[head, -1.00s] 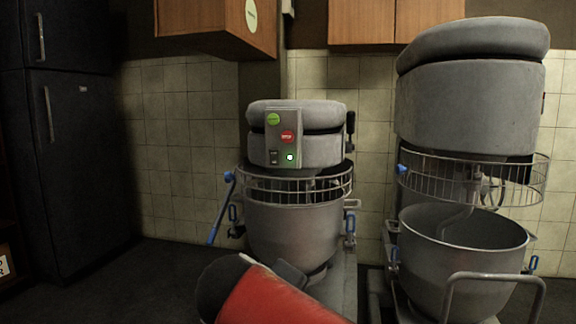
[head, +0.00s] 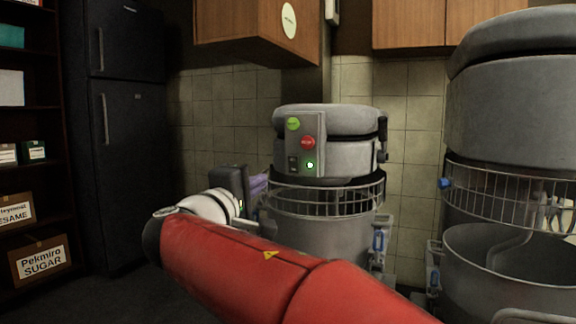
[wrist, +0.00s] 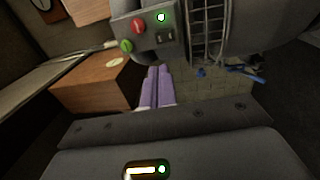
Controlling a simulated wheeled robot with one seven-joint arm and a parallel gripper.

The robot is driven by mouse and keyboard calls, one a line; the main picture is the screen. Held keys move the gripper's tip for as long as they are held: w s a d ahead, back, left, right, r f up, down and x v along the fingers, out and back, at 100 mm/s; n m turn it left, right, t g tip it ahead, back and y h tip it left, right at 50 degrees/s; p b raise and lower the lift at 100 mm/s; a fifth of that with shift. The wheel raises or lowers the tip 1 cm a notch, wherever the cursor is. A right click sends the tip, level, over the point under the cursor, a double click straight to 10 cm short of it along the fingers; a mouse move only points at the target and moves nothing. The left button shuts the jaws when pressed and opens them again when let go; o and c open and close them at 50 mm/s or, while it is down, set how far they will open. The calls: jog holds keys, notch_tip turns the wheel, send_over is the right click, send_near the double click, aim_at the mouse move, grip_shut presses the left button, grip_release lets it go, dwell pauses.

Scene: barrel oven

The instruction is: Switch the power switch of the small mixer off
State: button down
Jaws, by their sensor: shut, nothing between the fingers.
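The small mixer (head: 345,150) is grey, with a control panel (head: 302,132) on its head. The panel carries a green button, a red button, a small dark power switch (head: 293,164) and a lit green light (head: 310,165). The wrist view shows the panel upside down, with the switch (wrist: 165,38) and the lit light. My gripper (head: 262,183) is shut and empty, its purple fingers just left of and below the panel in the head view. In the wrist view the fingertips (wrist: 157,69) point at the panel's edge, apart from the switch as far as I can tell.
A larger mixer (head: 510,110) stands at the right. Wooden cabinets (head: 255,35) hang above. A black fridge (head: 120,120) and a shelf with boxes (head: 40,262) are at the left. The small mixer's wire guard (head: 330,198) is below its head.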

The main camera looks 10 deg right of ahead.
aim_at(292, 160)
jog(key=shift+w+d, duration=0.1)
jog(key=p+x, duration=0.2)
jog(key=x, duration=1)
jog(key=shift+w+d+r, duration=0.1)
jog(key=shift+w+d, duration=0.15)
jog(key=shift+w, duration=0.05)
jog(key=shift+w+d, duration=0.3)
jog(key=shift+w, duration=0.15)
